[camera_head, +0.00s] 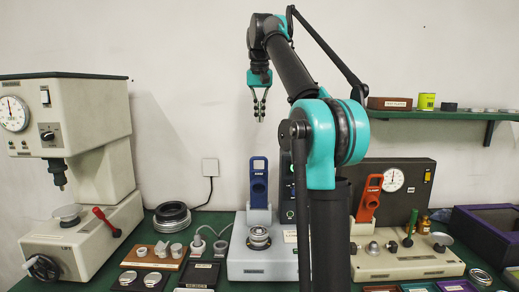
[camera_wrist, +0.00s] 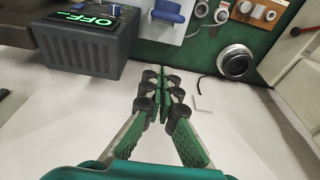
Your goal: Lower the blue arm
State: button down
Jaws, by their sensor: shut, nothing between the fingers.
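The blue arm (camera_head: 258,183) stands upright at the back of a pale grey device (camera_head: 240,264) on the table, with a round metal part (camera_head: 259,238) in front of it. In the wrist view the blue arm (camera_wrist: 167,10) shows at the top edge, partly cut off. My gripper (camera_head: 259,118) hangs above the blue arm, well apart from it, with its fingers pointing down. In the wrist view its fingertips (camera_wrist: 163,75) are together with nothing between them.
A dark box (camera_wrist: 93,42) with a green OFF display stands beside the blue arm. An orange arm (camera_head: 368,197) stands upright on a beige device at the right. A beige press (camera_head: 75,140) is at the left. A green shelf (camera_head: 450,115) juts from the wall at the right.

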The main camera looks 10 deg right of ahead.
jog(key=shift+f, duration=0.1)
jog(key=shift+s+a+f, duration=0.1)
jog(key=shift+s+f, duration=0.2)
jog(key=shift+f, duration=1.6)
jog(key=shift+s+a+f, duration=0.1)
jog(key=shift+s+f, duration=0.25)
jog(key=shift+f, duration=1.5)
jog(key=shift+s+f, duration=0.3)
jog(key=shift+f, duration=1.6)
jog(key=shift+s, duration=0.1)
